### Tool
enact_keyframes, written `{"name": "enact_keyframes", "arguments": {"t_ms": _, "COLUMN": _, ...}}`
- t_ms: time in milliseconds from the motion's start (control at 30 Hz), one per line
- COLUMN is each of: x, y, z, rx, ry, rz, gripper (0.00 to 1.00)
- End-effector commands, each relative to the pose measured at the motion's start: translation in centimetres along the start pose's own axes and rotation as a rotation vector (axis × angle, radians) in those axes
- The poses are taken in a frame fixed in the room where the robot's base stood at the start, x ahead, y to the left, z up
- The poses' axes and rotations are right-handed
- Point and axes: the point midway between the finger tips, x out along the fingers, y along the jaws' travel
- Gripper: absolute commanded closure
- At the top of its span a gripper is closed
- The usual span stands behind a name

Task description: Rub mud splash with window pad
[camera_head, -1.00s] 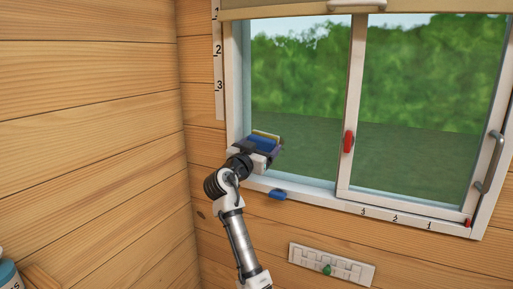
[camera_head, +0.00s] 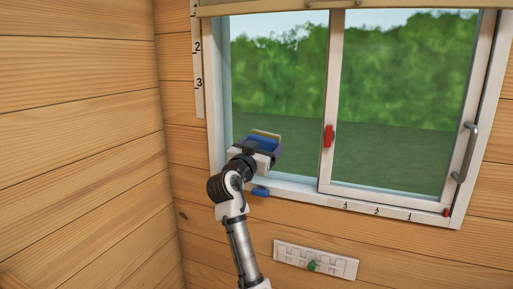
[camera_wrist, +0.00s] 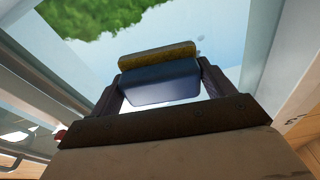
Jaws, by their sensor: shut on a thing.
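The window pad is a blue block with a yellow-brown face. It shows in the head view (camera_head: 264,140) and in the wrist view (camera_wrist: 158,75). My gripper (camera_head: 257,152) is shut on its blue body, with one dark finger at each side in the wrist view (camera_wrist: 160,90). The pad is held in front of the lower left part of the left window pane (camera_head: 275,85), yellow face away from my wrist. Whether it touches the glass I cannot tell. I see no clear mud splash; small grey specks (camera_wrist: 200,42) show just beyond the pad in the wrist view.
A red latch (camera_head: 328,136) sits on the middle window bar. A blue piece (camera_head: 260,191) sits at the sill below my gripper. A grey handle (camera_head: 465,152) is on the right frame. A slotted white plate with a green knob (camera_head: 315,262) is on the wall below. A wooden wall stands close left.

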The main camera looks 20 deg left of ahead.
Motion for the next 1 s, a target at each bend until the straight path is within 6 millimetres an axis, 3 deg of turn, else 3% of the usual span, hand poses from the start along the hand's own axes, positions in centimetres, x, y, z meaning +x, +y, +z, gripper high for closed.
{"name": "enact_keyframes", "arguments": {"t_ms": 1000, "x": -0.1, "y": -6.6, "z": 1.0, "rx": -0.001, "ry": -0.003, "rz": -0.003, "gripper": 0.37}}
